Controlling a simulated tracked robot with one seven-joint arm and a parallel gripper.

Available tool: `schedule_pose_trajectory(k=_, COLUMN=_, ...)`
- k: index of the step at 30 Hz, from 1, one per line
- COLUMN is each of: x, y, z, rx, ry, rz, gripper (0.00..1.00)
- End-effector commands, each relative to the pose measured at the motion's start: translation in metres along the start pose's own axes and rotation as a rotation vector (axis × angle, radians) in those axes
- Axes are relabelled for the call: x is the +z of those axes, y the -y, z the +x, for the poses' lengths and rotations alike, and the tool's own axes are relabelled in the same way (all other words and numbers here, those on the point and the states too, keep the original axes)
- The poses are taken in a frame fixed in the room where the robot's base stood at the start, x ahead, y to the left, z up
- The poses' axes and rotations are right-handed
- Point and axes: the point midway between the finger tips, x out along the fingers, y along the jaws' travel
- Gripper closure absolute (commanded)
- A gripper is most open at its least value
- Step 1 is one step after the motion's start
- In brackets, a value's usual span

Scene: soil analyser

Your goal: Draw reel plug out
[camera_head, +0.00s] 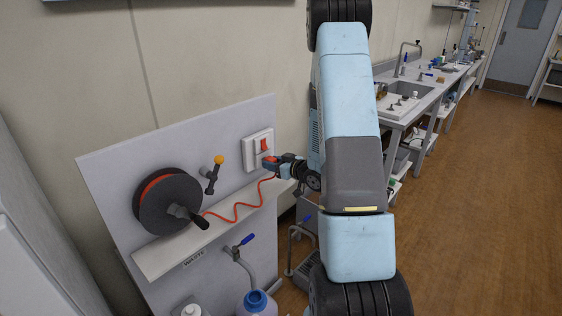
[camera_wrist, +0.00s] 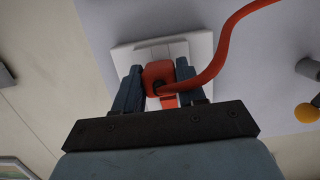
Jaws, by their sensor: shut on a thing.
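The reel plug (camera_wrist: 157,76) is a red block with a red cable (camera_wrist: 228,42) running off to the upper right in the wrist view. My gripper (camera_head: 272,163) is shut on it, one finger on each side. The plug is in front of the white socket plate (camera_head: 251,151), which also shows behind it in the wrist view (camera_wrist: 132,56). The plug's front face is hidden, so I cannot tell whether its pins are in the socket. The cable reel (camera_head: 148,206), black with a red winding, is at the left of the grey panel.
A red switch (camera_head: 264,145) is on the plate. A yellow-knobbed lever (camera_head: 218,160) stands out from the panel (camera_head: 120,165) between reel and socket. A shelf (camera_head: 160,258) runs below, with a blue-handled tap (camera_head: 246,240) under it. The floor at the right is clear.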

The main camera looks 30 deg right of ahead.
Motion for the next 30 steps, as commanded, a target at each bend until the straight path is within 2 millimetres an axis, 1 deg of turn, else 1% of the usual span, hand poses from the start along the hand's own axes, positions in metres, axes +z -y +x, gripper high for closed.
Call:
schedule_pose_trajectory(k=13, x=0.000, y=0.001, z=-0.002, rx=-0.001, ry=0.000, rz=0.000, gripper=0.97)
schedule_pose_trajectory(k=30, x=0.004, y=0.001, z=-0.024, rx=-0.001, ry=-0.001, rz=0.001, gripper=0.97)
